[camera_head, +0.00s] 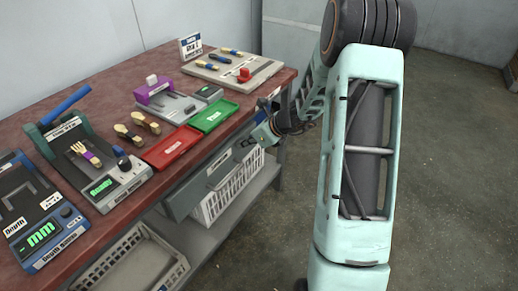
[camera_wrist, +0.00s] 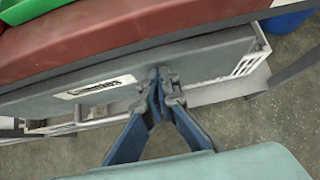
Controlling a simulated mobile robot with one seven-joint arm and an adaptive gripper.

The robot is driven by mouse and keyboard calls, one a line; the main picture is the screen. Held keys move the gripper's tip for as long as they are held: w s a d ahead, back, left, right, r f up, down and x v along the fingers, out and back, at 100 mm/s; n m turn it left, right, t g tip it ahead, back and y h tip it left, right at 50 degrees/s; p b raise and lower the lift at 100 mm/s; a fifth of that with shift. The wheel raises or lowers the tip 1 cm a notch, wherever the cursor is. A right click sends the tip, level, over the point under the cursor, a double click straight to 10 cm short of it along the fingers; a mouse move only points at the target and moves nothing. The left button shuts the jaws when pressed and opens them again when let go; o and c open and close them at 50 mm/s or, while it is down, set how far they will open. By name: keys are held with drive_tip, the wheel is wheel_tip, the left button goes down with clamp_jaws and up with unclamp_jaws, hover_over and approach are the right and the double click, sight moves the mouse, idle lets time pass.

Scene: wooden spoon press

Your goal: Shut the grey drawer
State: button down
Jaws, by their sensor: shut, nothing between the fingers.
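The grey drawer (camera_head: 188,197) is under the red-brown tabletop (camera_head: 120,92), on the side facing me. Its front, with a white label, fills the middle of the wrist view (camera_wrist: 210,62). How far it stands out from the table is hard to tell. My gripper (camera_head: 243,149) is at the right part of the drawer front in the head view. In the wrist view my gripper's (camera_wrist: 157,82) blue fingers come together at the tips, with nothing between them. The tips are at or very close to the drawer front, right of the label; contact is unclear.
A white basket (camera_head: 232,190) sits on the shelf below the drawer, and another crate (camera_head: 130,262) is at lower left. Red (camera_head: 172,147) and green (camera_head: 213,116) trays lie near the table edge above. Several devices and brushes stand on the tabletop. The floor at right is clear.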

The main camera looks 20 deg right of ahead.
drive_tip(key=shift+w+a, duration=0.7)
drive_tip(key=shift+w, duration=0.2)
drive_tip(key=shift+w+a+r, duration=0.1)
drive_tip(key=shift+w+r, duration=0.1)
